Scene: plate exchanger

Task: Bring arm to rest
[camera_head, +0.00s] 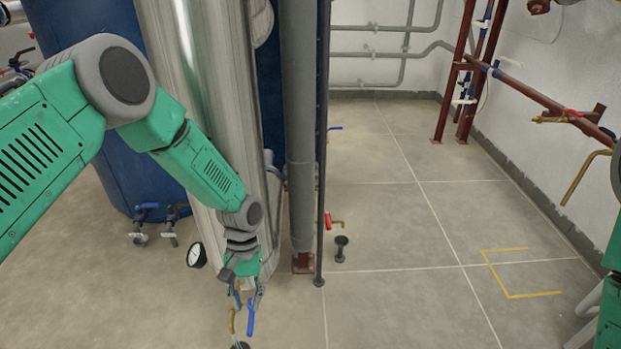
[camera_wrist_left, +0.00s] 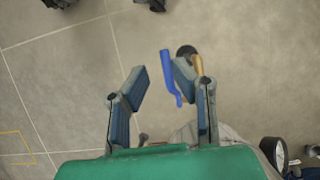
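My green left arm reaches in from the left in the head view, and its left gripper (camera_head: 246,296) hangs low, in front of the silver column. In the left wrist view the left gripper (camera_wrist_left: 160,80) is open, with its two blue-padded fingers apart. A blue valve handle (camera_wrist_left: 170,78) is by the right-hand finger; it also shows below the gripper in the head view (camera_head: 250,318). A brass valve part (camera_wrist_left: 198,65) is partly hidden behind that finger. Whether the finger touches the handle I cannot tell. Of my right arm only green parts show at the right edge; its gripper is out of view.
A silver column (camera_head: 205,70) and a grey pipe (camera_head: 300,130) stand close to the left arm. A blue tank (camera_head: 120,165) is behind it. A pressure gauge (camera_head: 196,255) is left of the gripper. Red pipework (camera_head: 540,95) lines the right wall. The tiled floor (camera_head: 400,220) is mostly clear.

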